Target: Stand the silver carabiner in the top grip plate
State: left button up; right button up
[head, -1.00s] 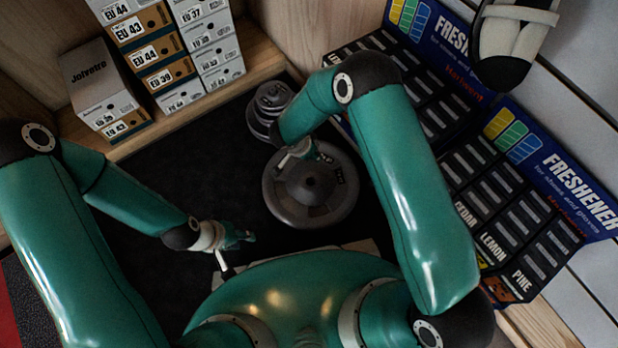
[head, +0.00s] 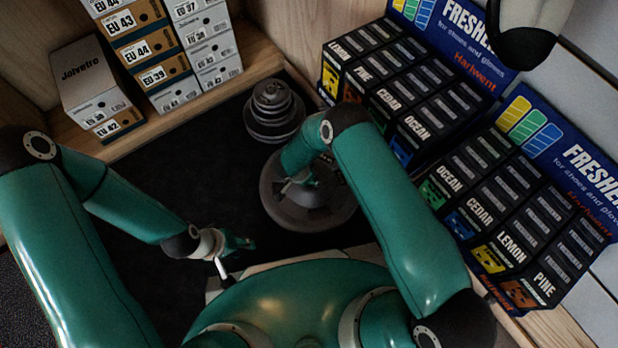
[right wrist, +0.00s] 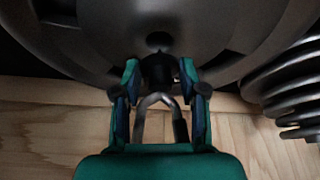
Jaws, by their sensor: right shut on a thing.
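The silver carabiner (right wrist: 158,101) shows in the right wrist view as a metal loop between the fingers of my right gripper (right wrist: 160,75), which is shut on it. The large round dark grip plate (head: 273,198) lies on the black mat in the head view. It fills the top of the right wrist view (right wrist: 85,45), behind the fingertips. My right gripper (head: 300,183) is over this plate in the head view; I cannot tell whether the carabiner touches it. My left gripper (head: 240,243) is left of the plate over the mat; its finger opening is too small to tell.
A smaller stepped stack of grey discs (head: 272,112) stands behind the plate. Shoe boxes (head: 95,85) line the back left. Freshener displays (head: 500,215) stand at the right. The black mat (head: 170,165) is clear left of the plate.

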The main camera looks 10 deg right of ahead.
jog(key=shift+f, duration=0.25)
jog(key=shift+f+b, duration=0.65)
jog(key=shift+b, duration=0.15)
jog(key=o, duration=1.3)
jog(key=shift+c, duration=0.2)
jog(key=shift+r+p, duration=0.5)
jog(key=shift+p, duration=0.1)
jog(key=p+v, duration=0.4)
jog(key=v, duration=0.8)
jog(key=shift+p, duration=0.3)
jog(key=shift+s+r, duration=0.1)
